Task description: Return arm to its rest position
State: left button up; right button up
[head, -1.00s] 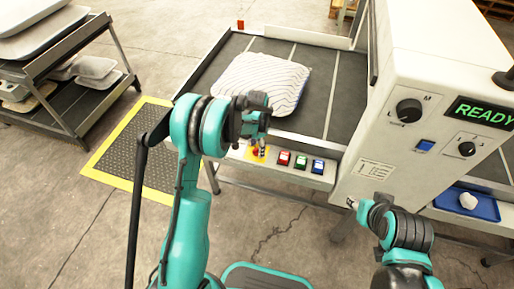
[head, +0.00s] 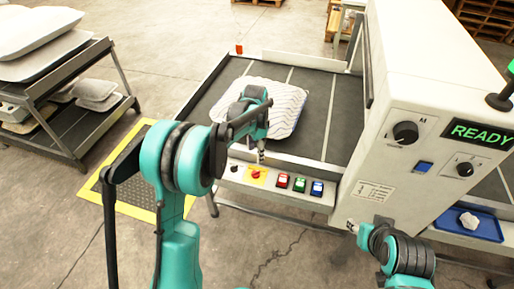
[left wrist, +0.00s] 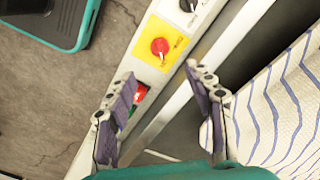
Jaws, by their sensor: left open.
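My left gripper (head: 261,156) is open and empty, pointing down just above the control strip at the front of the table. In the left wrist view its two dark fingers (left wrist: 160,78) are spread apart. A red knob on a yellow plate (head: 256,174) lies just below it, apart from the fingers; it also shows in the left wrist view (left wrist: 159,46). A striped white pillow (head: 285,98) lies flat on the table behind the strip. My right gripper (head: 353,227) is small, in front of the machine's lower front; its jaws are too small to judge.
The white machine (head: 385,160) with a lit READY display (head: 481,134) stands at right. Red, green and blue buttons (head: 300,184) sit right of the knob. A blue tray (head: 478,227) holds a white lump. A rack of pillows (head: 70,100) stands left, near a yellow-edged mat (head: 140,206).

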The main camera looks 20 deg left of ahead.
pick_arm(q)
jog(key=s+r+n+t, duration=0.3)
jog(key=s+r+n, duration=0.1)
jog(key=s+r, duration=0.75)
jog(key=s+f+n+t, duration=0.1)
jog(key=s+n+t, duration=0.3)
jog(key=s, duration=1)
jog(key=shift+s+f+n, duration=0.25)
jog(key=shift+f+n, duration=0.05)
jog(key=shift+n, duration=0.5)
jog(key=shift+a, duration=0.1)
dwell(0.3)
